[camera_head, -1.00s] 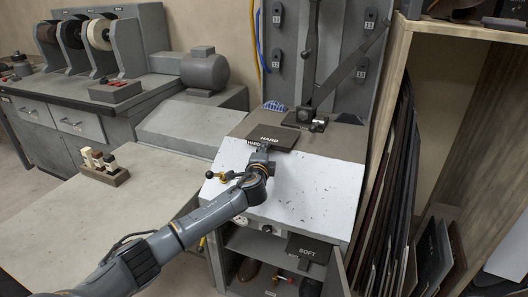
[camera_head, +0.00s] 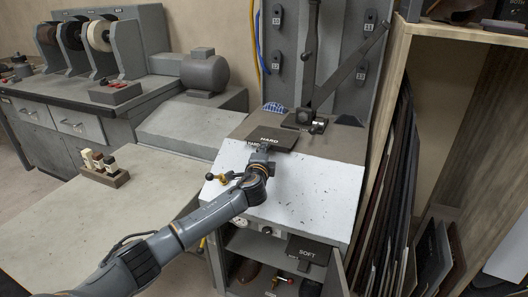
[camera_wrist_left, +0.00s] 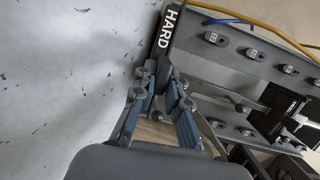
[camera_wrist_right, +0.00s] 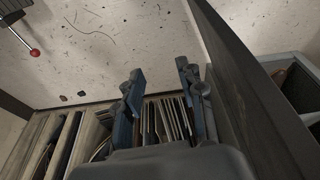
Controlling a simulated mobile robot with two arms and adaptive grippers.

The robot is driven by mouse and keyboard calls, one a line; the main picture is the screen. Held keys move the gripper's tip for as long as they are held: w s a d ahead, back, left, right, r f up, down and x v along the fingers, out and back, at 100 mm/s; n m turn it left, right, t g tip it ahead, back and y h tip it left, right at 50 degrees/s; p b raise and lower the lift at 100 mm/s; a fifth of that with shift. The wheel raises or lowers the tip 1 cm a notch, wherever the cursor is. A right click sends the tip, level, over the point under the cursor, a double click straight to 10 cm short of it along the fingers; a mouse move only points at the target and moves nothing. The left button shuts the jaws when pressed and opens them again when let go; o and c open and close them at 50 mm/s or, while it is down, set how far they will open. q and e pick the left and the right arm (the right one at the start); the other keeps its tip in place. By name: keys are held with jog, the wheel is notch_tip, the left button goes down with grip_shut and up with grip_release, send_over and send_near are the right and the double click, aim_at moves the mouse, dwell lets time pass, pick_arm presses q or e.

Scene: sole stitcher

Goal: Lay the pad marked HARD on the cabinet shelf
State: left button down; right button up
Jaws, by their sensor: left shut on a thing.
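The dark pad marked HARD (camera_head: 271,137) lies at the top of the white, worn sloping front of the machine in the head view. My left gripper (camera_head: 262,155) is shut on the pad's near edge; in the left wrist view the fingers (camera_wrist_left: 163,82) close on the pad (camera_wrist_left: 170,32), seen edge-on with its label. The cabinet shelf (camera_head: 262,243) is below the sloping front, inside the open cabinet. My right gripper (camera_wrist_right: 157,85) is open and empty in the right wrist view.
The open cabinet door (camera_head: 336,274) stands at the right of the opening. A rack of dark sheets (camera_head: 395,200) stands at the right. A wooden block set (camera_head: 104,168) sits on the left table.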

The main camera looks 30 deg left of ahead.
pick_arm(q)
jog(key=shift+r+p, duration=0.3)
jog(key=shift+r, duration=0.05)
jog(key=shift+r+p, duration=0.4)
jog(key=shift+r, duration=0.35)
jog(key=shift+r+p, duration=0.2)
jog(key=shift+p, duration=0.25)
pick_arm(e)
notch_tip(320, 180, down, 8)
jog(key=s, duration=0.2)
jog(key=shift+s+f, duration=0.15)
jog(key=shift+s, duration=0.05)
jog(key=shift+d, duration=0.1)
jog(key=shift+w, duration=0.1)
